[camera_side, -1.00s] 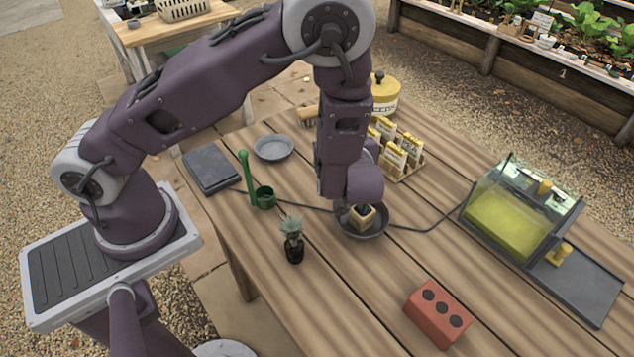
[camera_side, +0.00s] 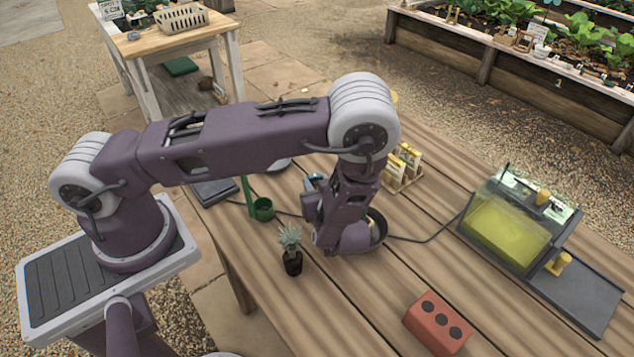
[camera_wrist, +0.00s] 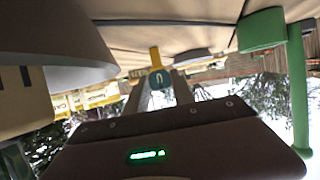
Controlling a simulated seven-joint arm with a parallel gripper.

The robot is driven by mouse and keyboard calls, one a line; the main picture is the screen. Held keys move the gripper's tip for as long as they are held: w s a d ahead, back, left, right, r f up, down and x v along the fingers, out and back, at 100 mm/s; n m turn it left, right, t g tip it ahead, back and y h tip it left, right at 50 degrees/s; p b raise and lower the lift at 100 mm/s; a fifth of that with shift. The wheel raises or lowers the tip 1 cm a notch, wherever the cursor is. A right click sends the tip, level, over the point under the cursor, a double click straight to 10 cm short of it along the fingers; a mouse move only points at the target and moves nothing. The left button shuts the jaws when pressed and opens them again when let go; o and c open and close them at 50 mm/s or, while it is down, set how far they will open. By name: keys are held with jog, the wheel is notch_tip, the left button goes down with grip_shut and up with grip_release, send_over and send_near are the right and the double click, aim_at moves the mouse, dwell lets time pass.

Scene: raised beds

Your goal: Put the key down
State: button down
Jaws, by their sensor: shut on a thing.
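In the wrist view my gripper (camera_wrist: 158,84) has its fingers close together around a small thing with a yellow upright part and a teal part, apparently the key (camera_wrist: 155,57). Its full shape is not clear. In the side view my wrist is low over the table, between the potted succulent (camera_side: 291,248) and the dark round dish (camera_side: 378,229), and it hides the fingers and the key. What lies under the key cannot be told.
Seed packets (camera_side: 402,165) in a wooden rack are at the back. A red brick (camera_side: 438,322) lies in front. A glass tank (camera_side: 512,225) is at right. The table between brick and tank is clear.

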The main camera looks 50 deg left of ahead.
jog(key=c, duration=1.1)
grip_release()
jog(key=shift+o, duration=0.2)
